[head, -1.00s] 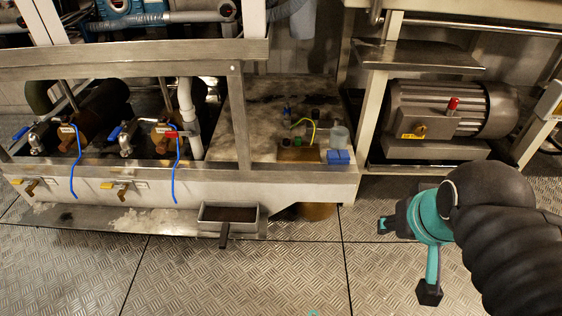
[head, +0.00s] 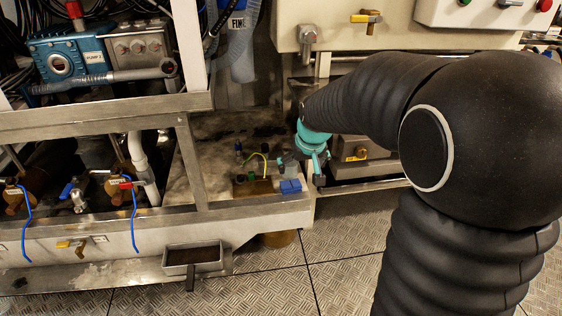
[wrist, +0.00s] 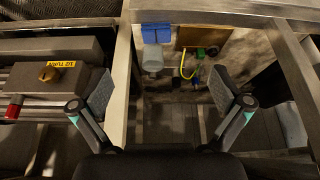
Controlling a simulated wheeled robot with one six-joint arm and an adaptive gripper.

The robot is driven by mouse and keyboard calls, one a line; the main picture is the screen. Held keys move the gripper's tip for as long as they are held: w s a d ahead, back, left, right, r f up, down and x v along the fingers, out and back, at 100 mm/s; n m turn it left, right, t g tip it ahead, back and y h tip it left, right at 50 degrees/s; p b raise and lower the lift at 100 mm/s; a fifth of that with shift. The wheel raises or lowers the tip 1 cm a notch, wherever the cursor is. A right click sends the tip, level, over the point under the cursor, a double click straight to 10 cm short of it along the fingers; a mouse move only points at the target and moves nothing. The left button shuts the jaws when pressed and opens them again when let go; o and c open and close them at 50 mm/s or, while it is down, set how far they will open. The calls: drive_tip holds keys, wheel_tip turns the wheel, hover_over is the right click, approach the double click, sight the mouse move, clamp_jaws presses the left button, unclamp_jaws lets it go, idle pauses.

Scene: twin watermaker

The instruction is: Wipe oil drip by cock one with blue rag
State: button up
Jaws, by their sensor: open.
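The blue rag (head: 290,186) looks like a small folded blue block on the front right corner of the steel ledge. It also shows in the wrist view (wrist: 156,29), top centre, beyond the fingers. My gripper (wrist: 163,92) is open and empty, its two pads spread wide. In the head view my gripper (head: 303,162) hangs just above and behind the rag, apart from it. A cock with a yellow handle (head: 72,245) is on the front sill at left. I cannot tell which cock is number one, and no oil drip is clear.
A clear bottle (wrist: 152,60) stands close to the rag, with a yellow-green loop (wrist: 187,66) beside it. A steel frame post (head: 188,165) rises left of them. A dark-filled tray (head: 193,257) hangs at the front. The floor in front is clear.

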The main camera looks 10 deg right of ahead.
drive_tip(key=p, duration=0.1)
approach(291, 184)
drive_tip(key=b+x, duration=0.1)
drive_tip(key=x, duration=0.8)
drive_tip(key=shift+w+f, duration=0.1)
drive_tip(key=shift+f, duration=0.2)
drive_tip(key=c, duration=1.2)
